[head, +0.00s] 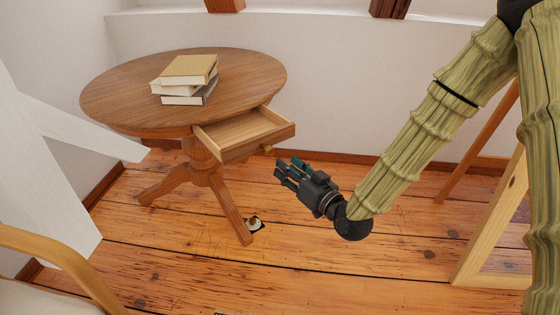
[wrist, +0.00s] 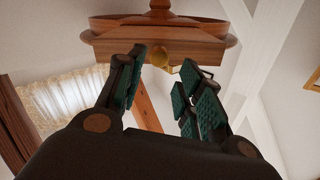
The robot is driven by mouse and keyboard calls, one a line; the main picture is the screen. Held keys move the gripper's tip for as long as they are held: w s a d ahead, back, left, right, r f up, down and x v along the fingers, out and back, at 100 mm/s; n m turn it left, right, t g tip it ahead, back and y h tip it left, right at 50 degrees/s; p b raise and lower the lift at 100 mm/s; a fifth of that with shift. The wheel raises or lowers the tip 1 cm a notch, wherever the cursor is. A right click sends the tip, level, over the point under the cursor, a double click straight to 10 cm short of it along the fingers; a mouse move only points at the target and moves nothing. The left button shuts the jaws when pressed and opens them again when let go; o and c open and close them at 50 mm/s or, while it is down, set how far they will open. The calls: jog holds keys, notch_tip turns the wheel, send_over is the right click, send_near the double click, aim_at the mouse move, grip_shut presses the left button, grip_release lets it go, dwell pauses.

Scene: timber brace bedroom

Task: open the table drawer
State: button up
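The round wooden table (head: 120,98) stands at the left on a pedestal with splayed feet. Its drawer (head: 262,144) is pulled out toward the right, and the visible part of its inside is empty. A small brass knob (head: 267,149) is on the drawer front. My gripper (head: 281,168) is just below and right of the knob, apart from it. In the wrist view, the gripper (wrist: 160,78) has its fingers spread with nothing between the pads. The knob (wrist: 160,58) shows beyond the fingertips, in front of the drawer front (wrist: 112,48).
Several stacked books (head: 190,70) lie on the tabletop. A white slanted beam (head: 75,125) and a curved wooden chair part (head: 60,248) are at the left. A wooden frame (head: 492,225) stands at the right. The plank floor (head: 330,250) in front is mostly clear.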

jog(key=shift+v, duration=1.9)
jog(key=s+d+f+m+g+h, duration=0.15)
jog(key=s+f, duration=0.25)
jog(key=f, duration=0.5)
jog(key=s+d+f+g+h, duration=0.25)
jog(key=s+f, duration=0.25)
jog(key=f, duration=0.4)
jog(key=s+d+f+m+g+h, duration=0.1)
jog(key=s+f+g+h, duration=0.2)
jog(key=f, duration=0.6)
jog(key=s+d+f+m+g+h, duration=0.1)
jog(key=s+d+f+g, duration=0.25)
jog(key=s, duration=0.45)
jog(key=s+d+f+g+h, duration=0.1)
jog(key=s+d+f+g, duration=0.15)
jog(key=s+f, duration=0.4)
jog(key=s+d+f+m+g+h, duration=0.1)
jog(key=s+d+f+g, duration=0.15)
jog(key=s, duration=0.75)
notch_tip(320, 180, up, 28)
jog(key=p, duration=2.8)
jog(key=shift+d, duration=0.45)
